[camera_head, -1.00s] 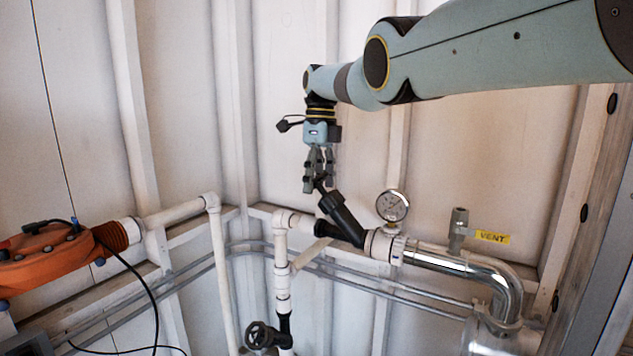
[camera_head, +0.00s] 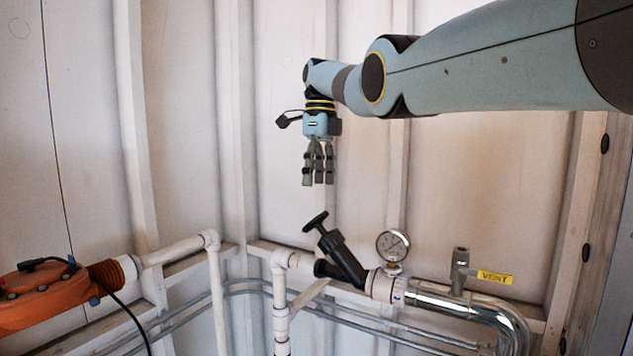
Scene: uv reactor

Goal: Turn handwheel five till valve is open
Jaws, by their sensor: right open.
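A black handwheel (camera_head: 316,221) sits on top of a tilted black valve (camera_head: 343,258), which joins the white pipe run in the lower middle of the head view. I see no number on it. My right gripper (camera_head: 318,182) hangs fingers down just above the handwheel. Its fingers are apart and empty, with a small gap between the fingertips and the handwheel. My left gripper is not in view.
A pressure gauge (camera_head: 393,245) and a valve with a yellow VENT tag (camera_head: 494,277) stand right of the black valve. An orange unit (camera_head: 42,292) is at the left. Pale panel walls with ribs close off the back.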

